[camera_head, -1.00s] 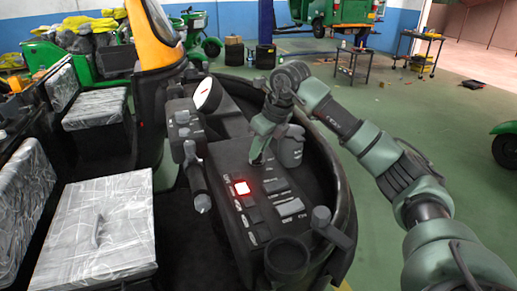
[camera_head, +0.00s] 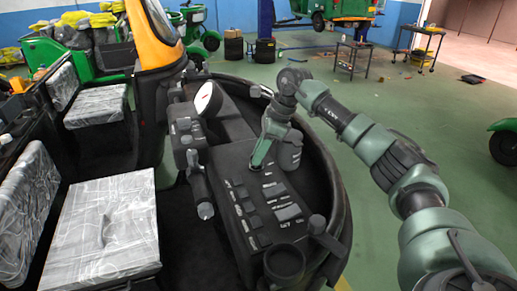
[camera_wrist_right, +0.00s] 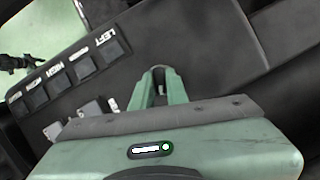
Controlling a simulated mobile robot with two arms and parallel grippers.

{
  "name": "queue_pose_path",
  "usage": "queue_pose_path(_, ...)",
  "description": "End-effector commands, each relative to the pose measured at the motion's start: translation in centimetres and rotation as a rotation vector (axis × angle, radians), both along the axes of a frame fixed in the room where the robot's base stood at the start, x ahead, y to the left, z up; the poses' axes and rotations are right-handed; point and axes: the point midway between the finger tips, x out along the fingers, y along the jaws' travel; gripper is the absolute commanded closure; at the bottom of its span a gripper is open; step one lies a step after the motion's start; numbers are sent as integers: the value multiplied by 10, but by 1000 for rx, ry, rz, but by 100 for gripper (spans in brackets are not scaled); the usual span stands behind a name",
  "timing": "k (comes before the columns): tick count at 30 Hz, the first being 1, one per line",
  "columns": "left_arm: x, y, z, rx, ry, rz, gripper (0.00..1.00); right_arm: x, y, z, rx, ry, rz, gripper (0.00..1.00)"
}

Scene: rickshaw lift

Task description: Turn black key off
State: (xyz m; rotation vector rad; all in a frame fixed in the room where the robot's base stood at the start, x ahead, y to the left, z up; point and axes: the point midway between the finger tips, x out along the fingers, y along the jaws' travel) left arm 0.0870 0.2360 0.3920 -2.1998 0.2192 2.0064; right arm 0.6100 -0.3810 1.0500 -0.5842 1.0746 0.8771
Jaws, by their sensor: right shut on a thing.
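My right gripper (camera_head: 257,164) reaches down to the upper end of the dark dashboard panel (camera_head: 236,160). In the right wrist view, its two green fingers (camera_wrist_right: 160,84) are shut on a small dark piece, the black key (camera_wrist_right: 158,70), at the panel surface. Only a bit of the key shows between the fingertips; the rest is hidden, and its turn angle cannot be read. In the head view the gripper covers the key. No lit red indicator shows on the panel. My left gripper is not in view.
Switches (camera_head: 241,208) with white labels line the panel beside the gripper, also in the right wrist view (camera_wrist_right: 82,68). A grey cup-like part (camera_head: 289,152) stands close right of the gripper. A lever (camera_head: 199,185) and round gauge (camera_head: 207,98) are left. Green floor lies beyond.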

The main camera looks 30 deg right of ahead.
Motion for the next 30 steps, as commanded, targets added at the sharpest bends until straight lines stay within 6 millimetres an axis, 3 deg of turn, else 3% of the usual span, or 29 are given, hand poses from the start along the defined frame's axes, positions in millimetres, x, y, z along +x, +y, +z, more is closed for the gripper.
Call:
queue_pose_path(13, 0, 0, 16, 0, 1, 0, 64, 2, 0, 2, 1, -2, 285, 100)
queue_pose_path(30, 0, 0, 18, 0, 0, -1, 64, 3, -1, 1, -1, -4, 354, 100)
